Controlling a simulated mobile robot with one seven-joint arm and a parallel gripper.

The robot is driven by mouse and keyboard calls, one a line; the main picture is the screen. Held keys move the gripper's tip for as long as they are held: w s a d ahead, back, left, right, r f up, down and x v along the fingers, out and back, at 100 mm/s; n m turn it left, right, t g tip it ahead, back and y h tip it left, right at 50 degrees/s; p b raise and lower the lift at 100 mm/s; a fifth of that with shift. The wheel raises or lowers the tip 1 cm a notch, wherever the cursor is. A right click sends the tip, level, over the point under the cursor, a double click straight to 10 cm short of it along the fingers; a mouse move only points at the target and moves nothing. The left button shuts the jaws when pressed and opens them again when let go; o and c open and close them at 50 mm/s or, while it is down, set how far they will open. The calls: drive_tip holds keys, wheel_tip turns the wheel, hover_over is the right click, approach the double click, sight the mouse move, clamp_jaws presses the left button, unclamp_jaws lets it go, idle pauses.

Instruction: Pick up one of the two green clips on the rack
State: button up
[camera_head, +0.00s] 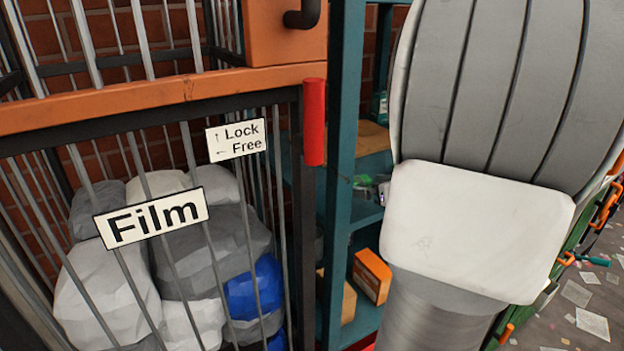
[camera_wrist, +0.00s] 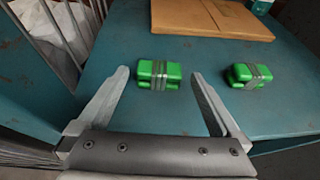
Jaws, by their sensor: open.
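In the wrist view two green clips lie on a teal rack shelf (camera_wrist: 200,118). The left green clip (camera_wrist: 146,74) has a grey band around its middle and lies just beyond and between my fingertips. The right green clip (camera_wrist: 237,76) lies to the right, outside my fingers. My gripper (camera_wrist: 160,78) is open and empty, with one finger on each side of the left clip's line. In the head view my arm covers much of the right half, and my gripper does not show there. I cannot tell the gripper's height above the shelf.
A brown cardboard piece or flat box (camera_wrist: 212,20) lies behind the clips. In the head view a barred cage with a Film sign (camera_head: 151,221) stands left of the teal rack (camera_head: 343,180). An orange box (camera_head: 372,275) sits on a lower shelf.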

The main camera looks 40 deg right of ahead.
drive_tip(key=shift+b+x, duration=0.3)
drive_tip(key=shift+x, duration=1.2)
drive_tip(key=c, duration=1.3)
drive_tip(key=shift+o, duration=0.2)
